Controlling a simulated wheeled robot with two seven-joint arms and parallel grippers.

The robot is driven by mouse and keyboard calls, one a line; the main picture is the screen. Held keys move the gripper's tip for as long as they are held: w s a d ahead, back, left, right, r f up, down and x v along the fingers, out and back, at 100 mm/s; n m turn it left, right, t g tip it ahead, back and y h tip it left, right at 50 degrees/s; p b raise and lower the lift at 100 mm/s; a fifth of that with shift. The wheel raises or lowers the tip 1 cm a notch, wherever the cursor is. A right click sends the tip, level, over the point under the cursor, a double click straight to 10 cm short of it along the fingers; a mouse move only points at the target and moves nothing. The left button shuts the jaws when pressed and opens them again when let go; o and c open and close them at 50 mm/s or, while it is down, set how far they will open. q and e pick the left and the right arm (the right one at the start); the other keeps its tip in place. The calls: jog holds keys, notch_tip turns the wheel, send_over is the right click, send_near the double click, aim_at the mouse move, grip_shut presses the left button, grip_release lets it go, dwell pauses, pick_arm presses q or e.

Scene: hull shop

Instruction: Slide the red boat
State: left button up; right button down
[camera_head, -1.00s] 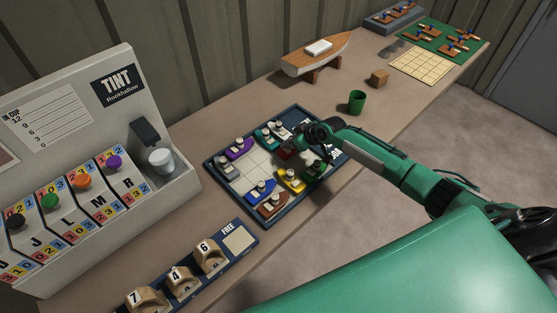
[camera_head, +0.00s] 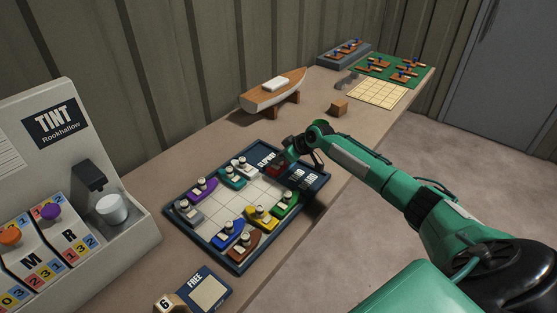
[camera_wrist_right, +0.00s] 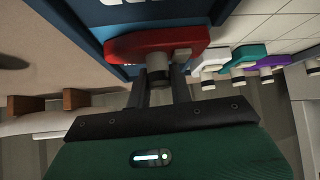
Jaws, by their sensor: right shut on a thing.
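The red boat (camera_head: 275,169) lies at the far end of the gridded puzzle board (camera_head: 226,207), on the dark blue part with white lettering. My right gripper (camera_head: 289,161) is above it and partly covers it. In the right wrist view the red hull (camera_wrist_right: 150,40) lies on the blue surface, and my right gripper (camera_wrist_right: 158,82) is shut on the grey post on top of it. My left gripper is out of view.
Other boats stand on the board: white (camera_head: 245,166), teal (camera_head: 231,177), purple (camera_head: 200,190), yellow (camera_head: 262,218), green (camera_head: 286,204) and several more. A tint machine (camera_head: 60,180) stands left. A model boat (camera_head: 273,92) and wooden block (camera_head: 339,108) stand beyond.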

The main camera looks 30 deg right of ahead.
jog(key=shift+w+d+r, duration=0.1)
jog(key=shift+d+r, duration=0.05)
jog(key=shift+d, duration=0.1)
jog(key=c, duration=1.4)
grip_release()
jog(key=shift+c, duration=0.2)
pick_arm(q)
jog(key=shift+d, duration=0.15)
pick_arm(e)
jog(key=shift+o, duration=0.9)
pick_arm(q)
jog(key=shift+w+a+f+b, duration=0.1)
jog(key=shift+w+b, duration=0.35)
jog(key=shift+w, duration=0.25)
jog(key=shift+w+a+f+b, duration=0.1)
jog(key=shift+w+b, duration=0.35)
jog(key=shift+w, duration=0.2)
pick_arm(e)
jog(key=v, duration=1.3)
jog(key=shift+s+d, duration=0.15)
jog(key=shift+s, duration=0.1)
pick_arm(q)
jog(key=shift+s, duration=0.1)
pick_arm(e)
jog(key=shift+r, duration=0.15)
